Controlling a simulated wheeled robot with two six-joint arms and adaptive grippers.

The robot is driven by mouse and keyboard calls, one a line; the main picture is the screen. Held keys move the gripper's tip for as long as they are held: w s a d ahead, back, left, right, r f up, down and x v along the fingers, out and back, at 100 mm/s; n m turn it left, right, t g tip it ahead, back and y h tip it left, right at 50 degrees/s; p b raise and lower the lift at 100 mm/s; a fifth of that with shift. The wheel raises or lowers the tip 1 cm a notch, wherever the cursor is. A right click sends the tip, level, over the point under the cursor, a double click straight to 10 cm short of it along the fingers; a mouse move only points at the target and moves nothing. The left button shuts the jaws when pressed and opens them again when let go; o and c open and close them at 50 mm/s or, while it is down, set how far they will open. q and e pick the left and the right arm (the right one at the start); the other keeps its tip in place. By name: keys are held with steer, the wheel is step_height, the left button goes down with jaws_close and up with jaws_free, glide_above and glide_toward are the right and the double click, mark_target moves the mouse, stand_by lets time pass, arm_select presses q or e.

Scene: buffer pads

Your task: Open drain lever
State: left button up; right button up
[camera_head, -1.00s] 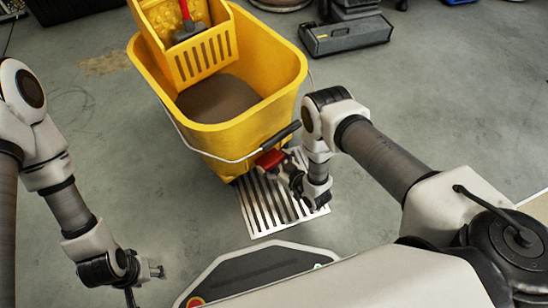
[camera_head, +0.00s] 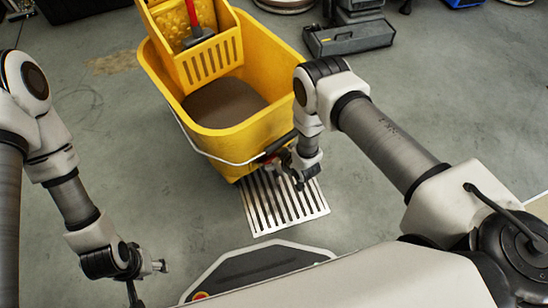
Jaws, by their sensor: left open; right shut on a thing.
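The yellow mop bucket (camera_head: 222,142) stands on the floor with brown dirty water (camera_head: 224,103) in it. Its red drain lever (camera_head: 271,160) is at the lower front right, mostly hidden by my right gripper and the black handle grip (camera_head: 281,146). My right gripper (camera_head: 287,170) is shut on the red lever, low against the bucket and above the metal floor grate (camera_head: 284,211). My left gripper (camera_head: 158,266) is open and empty, low at the lower left, well apart from the bucket.
A yellow wringer (camera_head: 190,45) with a red-handled tool (camera_head: 193,18) sits at the bucket's back.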

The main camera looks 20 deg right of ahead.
steer(key=o, duration=0.8)
steer(key=v, duration=1.2)
